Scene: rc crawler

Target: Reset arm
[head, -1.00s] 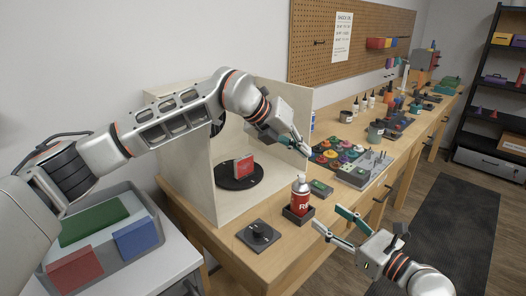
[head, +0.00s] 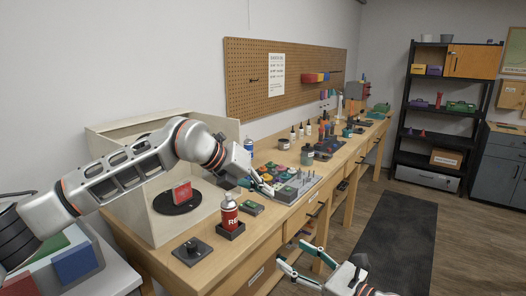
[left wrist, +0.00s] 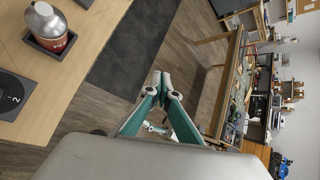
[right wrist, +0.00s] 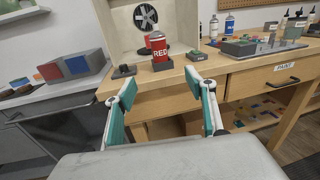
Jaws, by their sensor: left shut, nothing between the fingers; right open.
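My left gripper (head: 268,190) is above the workbench, behind and right of the red spray can. In the left wrist view its teal fingertips (left wrist: 162,82) are together with nothing between them. My right gripper (head: 302,258) is low in front of the bench edge, beyond the bench top. In the right wrist view its two teal fingers (right wrist: 165,103) are spread wide and empty. The red can (head: 229,212) stands upright in a dark square holder on the bench. It also shows in the left wrist view (left wrist: 48,28) and the right wrist view (right wrist: 158,47).
A pale booth (head: 130,213) holds a red block (head: 182,192) on a black turntable. A dark dial plate (head: 193,251) lies near the bench's front edge. A tool block (head: 296,189) and bottles line the bench. Open floor (head: 400,225) lies to the right.

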